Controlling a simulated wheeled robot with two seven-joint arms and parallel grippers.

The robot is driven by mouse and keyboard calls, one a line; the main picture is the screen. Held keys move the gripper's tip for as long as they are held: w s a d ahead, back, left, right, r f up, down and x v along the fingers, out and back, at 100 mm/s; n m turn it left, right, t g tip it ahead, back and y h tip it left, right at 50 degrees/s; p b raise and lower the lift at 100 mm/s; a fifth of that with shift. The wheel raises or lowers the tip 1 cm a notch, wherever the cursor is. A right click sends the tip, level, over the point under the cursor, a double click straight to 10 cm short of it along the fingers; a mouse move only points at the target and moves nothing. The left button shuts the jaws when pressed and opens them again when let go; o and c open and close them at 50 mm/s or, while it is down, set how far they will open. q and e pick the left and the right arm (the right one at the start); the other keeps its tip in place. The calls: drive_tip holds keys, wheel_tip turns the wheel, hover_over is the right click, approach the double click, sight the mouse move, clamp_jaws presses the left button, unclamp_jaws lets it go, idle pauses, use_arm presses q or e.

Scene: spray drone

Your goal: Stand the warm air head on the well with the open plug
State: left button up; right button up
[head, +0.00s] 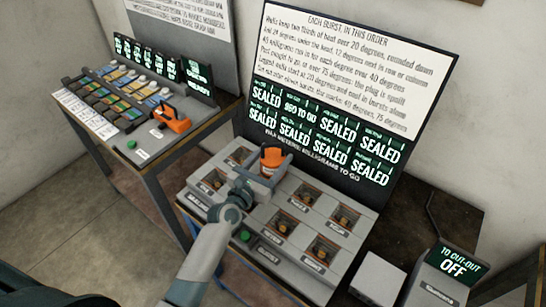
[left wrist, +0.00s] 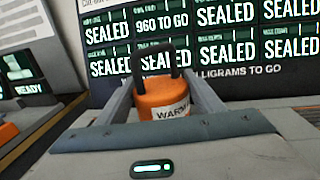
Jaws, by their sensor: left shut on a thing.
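The warm air head (head: 272,158) is orange with a dark top and a pale label. In the left wrist view the warm air head (left wrist: 165,97) shows a black handle and the word "WARM", upright between my fingers. My left gripper (head: 262,176) is shut on it, over the back row of the grey well block (head: 262,215). The display board (head: 325,133) reads "960 TO GO" second in its top row; the other readable fields say "SEALED". The head hides the matching well, so I cannot tell whether it touches the block. My right gripper is out of view.
Several wells with orange and dark parts lie open to view, including a front right well (head: 320,251). A left bench (head: 150,158) carries coloured strips and another orange tool (head: 172,118). A cut-out box (head: 452,268) reading "OFF" stands at the right.

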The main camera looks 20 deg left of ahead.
use_arm(q)
drive_tip(key=o, duration=1.5)
drive_tip(key=shift+r, duration=0.15)
drive_tip(key=shift+s+a, duration=0.15)
drive_tip(key=shift+s, duration=0.4)
drive_tip(key=b+v, duration=0.2)
drive_tip(key=v, duration=0.7)
drive_tip(key=shift+s, duration=0.25)
drive_tip(key=shift+s+a, duration=0.15)
drive_tip(key=shift+s, duration=0.55)
